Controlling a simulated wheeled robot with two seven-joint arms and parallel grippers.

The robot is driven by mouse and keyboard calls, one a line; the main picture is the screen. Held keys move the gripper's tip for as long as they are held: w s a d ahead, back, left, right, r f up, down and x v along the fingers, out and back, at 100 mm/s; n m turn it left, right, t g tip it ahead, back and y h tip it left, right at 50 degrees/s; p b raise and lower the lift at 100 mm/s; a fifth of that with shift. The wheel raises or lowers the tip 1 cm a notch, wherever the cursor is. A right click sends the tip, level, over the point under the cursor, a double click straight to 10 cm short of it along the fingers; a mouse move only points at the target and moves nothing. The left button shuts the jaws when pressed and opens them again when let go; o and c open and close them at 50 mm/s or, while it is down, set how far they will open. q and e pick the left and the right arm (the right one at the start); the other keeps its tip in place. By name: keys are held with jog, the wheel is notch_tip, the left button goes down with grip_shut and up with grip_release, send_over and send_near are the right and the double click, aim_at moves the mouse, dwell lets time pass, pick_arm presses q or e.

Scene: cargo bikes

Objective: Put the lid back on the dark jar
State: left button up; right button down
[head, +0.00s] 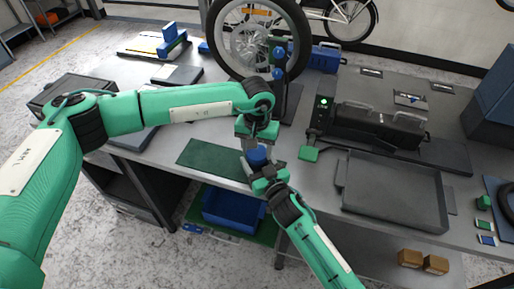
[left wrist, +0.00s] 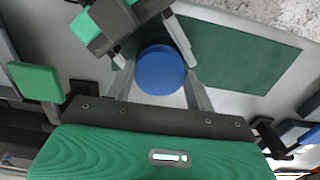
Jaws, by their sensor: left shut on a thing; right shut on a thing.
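A round blue lid (left wrist: 160,70) sits between the two fingers of my left gripper (left wrist: 158,92) in the left wrist view. In the head view my left gripper (head: 254,143) points down over the worktable's front edge, shut on this blue piece (head: 257,156). My right gripper (head: 262,170) comes up from below and meets it from the front, shut on the dark jar just under or against the lid. It also shows at the upper left of the left wrist view (left wrist: 142,32). The jar's body is mostly hidden by fingers and lid; I cannot tell whether the lid is seated.
A green mat (head: 212,158) lies on the worktable just left of the grippers. A grey tray (head: 392,190) and a black case (head: 378,128) are to the right. A bicycle wheel (head: 250,40) stands behind.

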pick_arm(q)
jog(key=m, duration=0.6)
jog(key=shift+m, duration=0.3)
jog(key=o, duration=1)
jog(key=shift+c, duration=0.2)
jog(key=shift+r, duration=2.3)
jog(key=shift+c, duration=0.5)
